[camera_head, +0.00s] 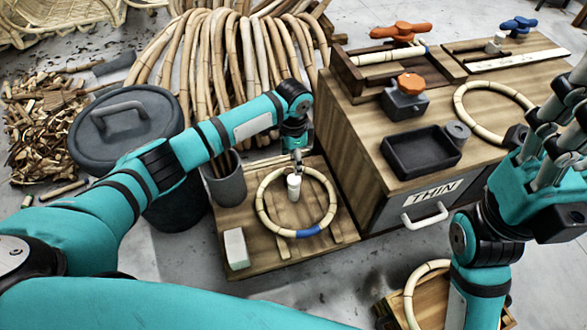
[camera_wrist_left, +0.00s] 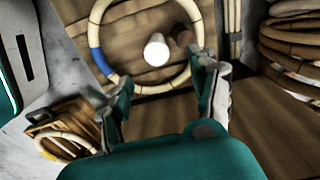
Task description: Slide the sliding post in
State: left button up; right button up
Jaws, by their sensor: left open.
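A short white post (camera_head: 293,188) stands inside a bent rattan ring (camera_head: 266,220) on a low wooden board (camera_head: 335,235). The ring has a blue band at its front. My left gripper (camera_head: 297,158) is above the white post, pointing down, with its fingers small and partly hidden in the head view. In the left wrist view my left gripper (camera_wrist_left: 163,88) is open and empty. The white post (camera_wrist_left: 157,50) lies ahead of its fingers, with a short brown post (camera_wrist_left: 183,37) beside it. My right gripper (camera_head: 558,120) is at the right edge; its opening is unclear.
A wooden cabinet (camera_head: 345,170) with a drawer marked THIN stands right of the board. It bears a black tray (camera_head: 395,170) and another ring (camera_head: 465,115).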

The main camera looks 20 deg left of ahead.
pick_arm(q)
jog(key=shift+r, duration=1.75)
jog(key=shift+f, duration=0.1)
